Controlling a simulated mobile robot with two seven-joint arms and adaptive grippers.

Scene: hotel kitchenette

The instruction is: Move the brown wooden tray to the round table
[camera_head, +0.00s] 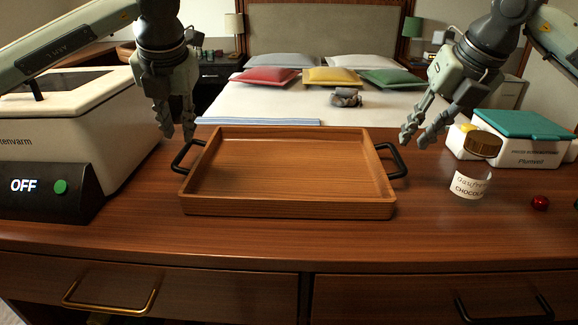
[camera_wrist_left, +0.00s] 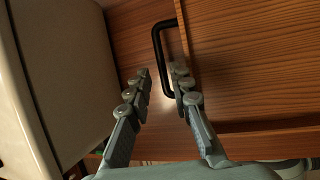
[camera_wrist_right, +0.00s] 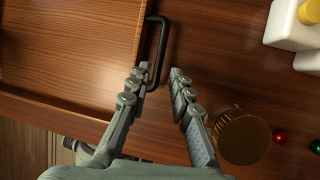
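The brown wooden tray (camera_head: 290,207) lies flat and empty on the wooden counter, with a black handle at each end. My left gripper (camera_head: 178,136) is open above the tray's left handle (camera_head: 184,157). In the left wrist view that handle (camera_wrist_left: 159,45) is beyond the fingertips, in line with the gap between them. My right gripper (camera_head: 416,140) is open above and beside the right handle (camera_head: 402,160). In the right wrist view the handle (camera_wrist_right: 162,50) runs by the left finger. Neither gripper visibly holds anything. No round table is in view.
A white appliance (camera_head: 95,110) with an OFF display stands close left of the tray. Right of it are a chocolate jar (camera_head: 470,184), a red ball (camera_head: 540,203) and a teal-lidded white box (camera_head: 515,150). A bed (camera_head: 270,105) is behind the counter.

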